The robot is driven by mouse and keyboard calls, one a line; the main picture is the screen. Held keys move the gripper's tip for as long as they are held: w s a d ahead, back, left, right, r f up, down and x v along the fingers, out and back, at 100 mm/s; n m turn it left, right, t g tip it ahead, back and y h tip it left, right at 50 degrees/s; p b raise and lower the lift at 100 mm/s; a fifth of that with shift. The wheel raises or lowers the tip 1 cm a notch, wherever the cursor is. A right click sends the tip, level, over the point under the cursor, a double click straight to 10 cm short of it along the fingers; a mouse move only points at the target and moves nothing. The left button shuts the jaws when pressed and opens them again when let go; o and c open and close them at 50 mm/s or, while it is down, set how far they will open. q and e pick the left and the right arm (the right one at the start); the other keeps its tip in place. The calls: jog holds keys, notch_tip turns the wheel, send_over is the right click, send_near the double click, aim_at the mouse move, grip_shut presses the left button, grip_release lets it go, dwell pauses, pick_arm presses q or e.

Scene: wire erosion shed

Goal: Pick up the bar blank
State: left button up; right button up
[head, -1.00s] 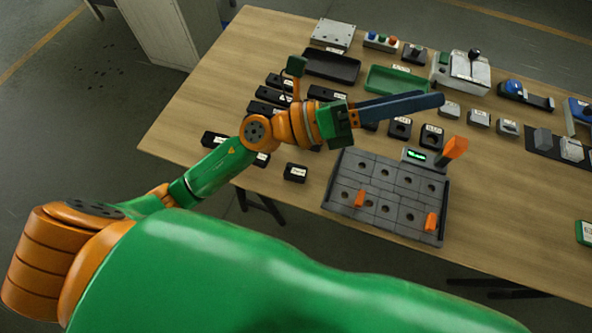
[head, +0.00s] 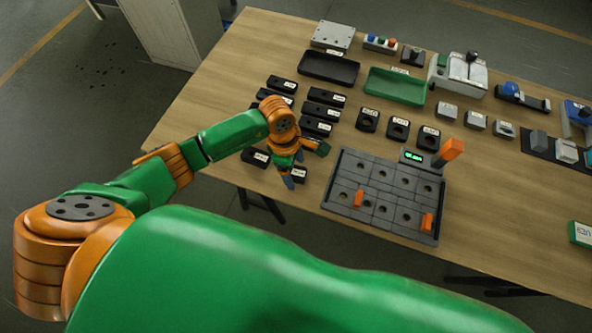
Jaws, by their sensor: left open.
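Several black labelled blocks lie in short rows on the left part of the table, such as one at the back (head: 283,84) and one in the second column (head: 326,96). Their labels are too small to read, so I cannot tell which is the bar blank. Two more blocks lie near the front edge, one on the left (head: 255,157) and one on the right (head: 299,174). My right gripper is out of view.
A grey fixture plate (head: 385,208) with round holes and orange pieces stands right of the gripper, with a small display (head: 411,157) behind it. A black tray (head: 329,68) and a green tray (head: 394,86) lie further back. The table's right front is mostly clear.

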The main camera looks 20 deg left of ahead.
pick_arm(q)
grip_shut()
dwell(0.3)
